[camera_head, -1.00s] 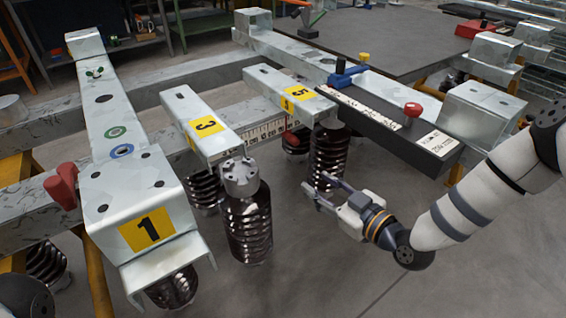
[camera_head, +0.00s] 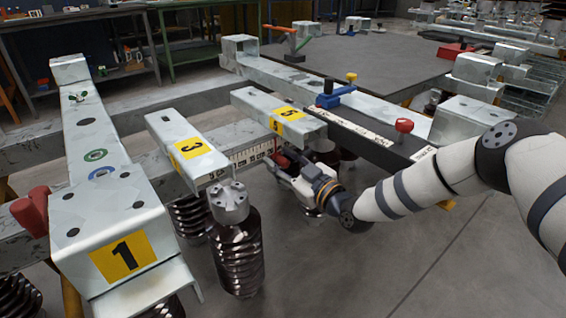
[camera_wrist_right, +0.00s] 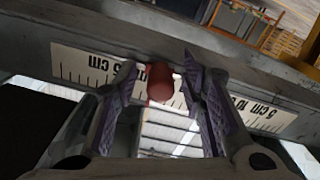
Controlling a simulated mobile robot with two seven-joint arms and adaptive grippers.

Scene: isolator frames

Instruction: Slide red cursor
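The red cursor (camera_wrist_right: 160,84) shows in the right wrist view as a small red knob in front of a white ruler strip (camera_wrist_right: 78,68) with cm marks. My right gripper (camera_wrist_right: 158,72) is open, with one finger on each side of the cursor and visible gaps between. In the head view a bit of the red cursor (camera_head: 282,161) shows at the fingertips, mostly hidden by my right gripper (camera_head: 278,162). The ruler strip (camera_head: 246,156) runs along a beam there, between blocks 3 and 5. My left gripper is not in view.
Block 3 (camera_head: 178,130) and block 5 (camera_head: 265,106) stand close by on the left and behind. A black bar (camera_head: 372,148) with a red knob (camera_head: 404,125) lies to the right.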

